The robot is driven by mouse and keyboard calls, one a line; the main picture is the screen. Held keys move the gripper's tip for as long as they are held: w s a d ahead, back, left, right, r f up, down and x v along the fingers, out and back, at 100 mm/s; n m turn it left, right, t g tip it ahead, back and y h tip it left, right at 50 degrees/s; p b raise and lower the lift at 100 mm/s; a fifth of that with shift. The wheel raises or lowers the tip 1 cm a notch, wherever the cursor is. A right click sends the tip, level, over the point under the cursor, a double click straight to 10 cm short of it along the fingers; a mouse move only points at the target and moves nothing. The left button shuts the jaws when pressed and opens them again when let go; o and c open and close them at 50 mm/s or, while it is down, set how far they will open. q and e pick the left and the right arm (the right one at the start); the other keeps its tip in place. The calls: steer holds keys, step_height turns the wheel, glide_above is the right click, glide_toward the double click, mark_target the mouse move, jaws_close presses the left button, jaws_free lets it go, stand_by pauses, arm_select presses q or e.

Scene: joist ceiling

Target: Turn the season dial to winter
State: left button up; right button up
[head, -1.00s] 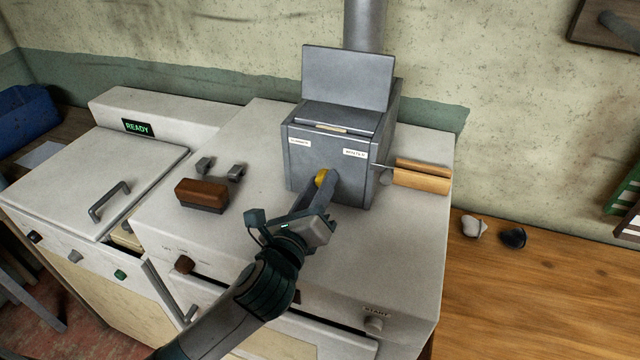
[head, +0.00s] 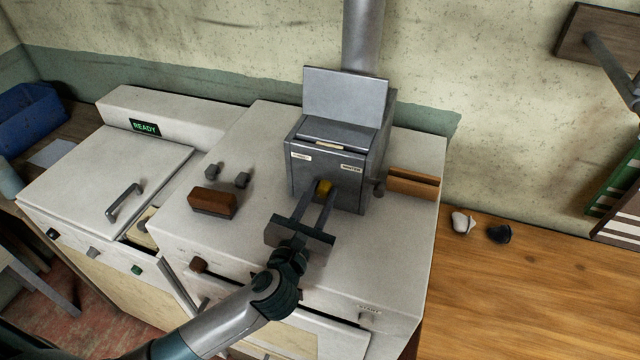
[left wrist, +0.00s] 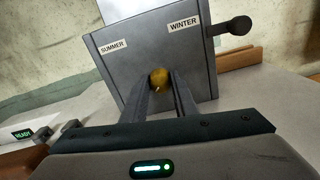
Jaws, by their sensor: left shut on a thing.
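The season dial is a small brass-yellow knob (head: 324,186) low on the front of a grey metal box (head: 349,189). It also shows in the left wrist view (left wrist: 159,77). A SUMMER label (left wrist: 114,46) is at the upper left of the box front and a WINTER label (left wrist: 184,24) at the upper right. My left gripper (head: 322,194) is shut on the knob, with one finger on each side of it. The fingers partly hide the knob, and I cannot tell which label it points to. My right gripper is not in view.
The box stands on a white cabinet top (head: 250,150) with its lid raised. A wooden piece (head: 413,182) is at its right side. A brown wooden block (head: 212,202) lies left. A pipe (head: 362,35) rises behind. A wooden table (head: 490,290) is at the right.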

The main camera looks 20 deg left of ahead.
arm_select(q)
steer(key=m+p, duration=0.1)
steer(key=m, duration=0.7)
steer(key=shift+d+f+m, duration=0.1)
steer(key=shift+m, duration=0.2)
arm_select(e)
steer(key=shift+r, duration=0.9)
arm_select(q)
steer(key=o, duration=1.1)
steer(key=shift+c, duration=0.2)
